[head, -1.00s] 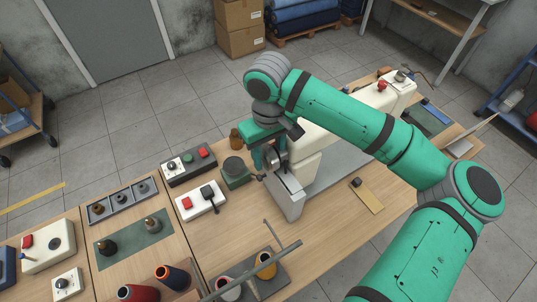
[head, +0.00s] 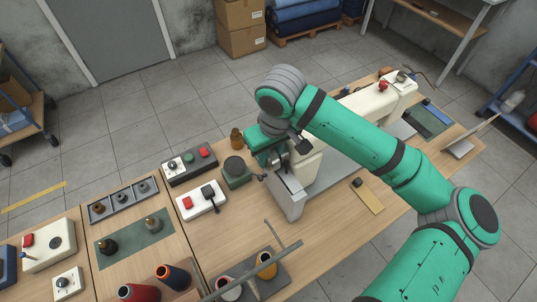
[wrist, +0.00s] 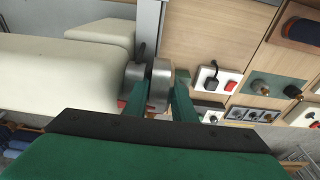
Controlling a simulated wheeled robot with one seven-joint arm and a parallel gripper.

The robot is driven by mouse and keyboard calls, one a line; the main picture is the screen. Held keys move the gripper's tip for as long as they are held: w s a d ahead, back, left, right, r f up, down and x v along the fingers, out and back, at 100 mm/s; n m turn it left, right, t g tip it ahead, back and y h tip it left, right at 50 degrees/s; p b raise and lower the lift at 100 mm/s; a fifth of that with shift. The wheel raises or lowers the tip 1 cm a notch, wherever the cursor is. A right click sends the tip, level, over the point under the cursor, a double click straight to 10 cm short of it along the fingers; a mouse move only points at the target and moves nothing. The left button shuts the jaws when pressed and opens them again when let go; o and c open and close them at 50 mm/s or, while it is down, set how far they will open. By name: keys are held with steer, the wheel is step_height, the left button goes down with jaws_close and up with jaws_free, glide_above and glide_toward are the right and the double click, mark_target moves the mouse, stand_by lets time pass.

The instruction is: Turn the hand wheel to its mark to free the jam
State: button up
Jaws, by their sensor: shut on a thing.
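The cream sewing machine (head: 305,165) stands on the wooden table, partly hidden behind my arm in the head view. Its cream body (wrist: 60,80) fills the left of the wrist view. The grey metal hand wheel (wrist: 159,78) sits at the end of that body. My gripper (wrist: 160,98) is shut on the wheel, one green finger on each side of it. In the head view my gripper (head: 280,157) is at the machine's end, and the wheel cannot be made out there. I cannot make out the wheel's mark in either view.
A white switch box (head: 201,202) with a red button and a dark round-topped green block (head: 237,172) stand close left of the gripper. A control box (head: 189,164) is behind them. Thread cones (head: 173,276) and a grey rod (head: 255,270) are at the front.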

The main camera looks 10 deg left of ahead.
steer(key=t+y, duration=0.3)
steer(key=shift+s+d, duration=0.15)
steer(key=shift+d+f+t+y, duration=0.1)
steer(key=shift+f+t+y, duration=0.1)
steer(key=shift+t+y, duration=1.6)
steer(key=o, duration=1.1)
steer(key=shift+c, duration=0.2)
